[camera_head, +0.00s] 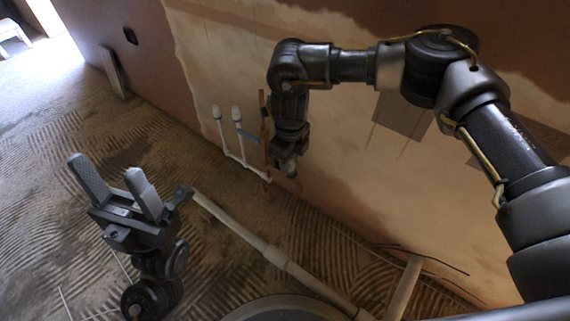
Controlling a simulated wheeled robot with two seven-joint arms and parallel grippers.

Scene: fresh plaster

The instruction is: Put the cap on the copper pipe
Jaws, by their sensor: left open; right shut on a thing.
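The copper pipe (263,112) stands upright close to the plastered wall, beside white pipes. My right gripper (287,172) points down just right of the copper pipe, close to the wall. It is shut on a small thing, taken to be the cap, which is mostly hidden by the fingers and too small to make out. I cannot tell whether the gripper touches the pipe. My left gripper (111,170) is open and empty, fingers pointing up, over the floor at the left, well away from the pipe.
White pipes with pale tops (220,122) stand left of the copper pipe, joined by a low white run. A long pale pipe (280,262) crosses the floor. A grey plate (403,115) is on the wall. The ridged floor at the left is mostly open.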

